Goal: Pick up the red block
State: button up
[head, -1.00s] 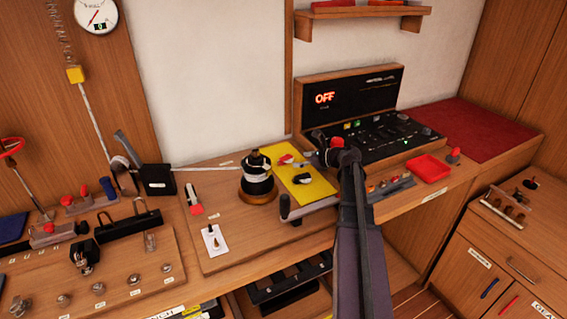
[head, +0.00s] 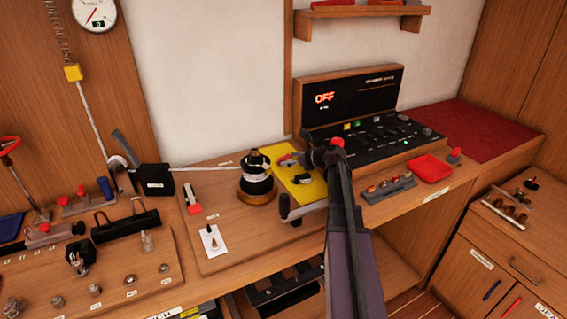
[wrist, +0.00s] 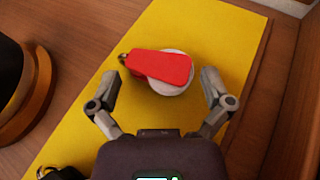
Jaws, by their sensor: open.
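A red, tapered block (wrist: 162,66) lies on the yellow mat (wrist: 105,118) in the wrist view. A white round part (wrist: 168,88) shows beneath it, and a small dark metal ring sticks out at its left end. My gripper (wrist: 160,78) is open, with one finger left and one right of the block, both apart from it.
A dark spool on a round wooden base (head: 256,190) stands just left of the mat. The black control panel (head: 375,140) is behind and right. A red tray (head: 429,169) and a row of knobs (head: 388,188) lie to the right. A dark object (wrist: 62,173) sits at the mat's near-left edge.

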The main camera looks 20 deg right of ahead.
aim_at(289, 158)
dwell(0.4)
jog(key=c, duration=1.3)
jog(key=shift+r, duration=0.1)
notch_tip(289, 158, up, 10)
jog(key=p, duration=1)
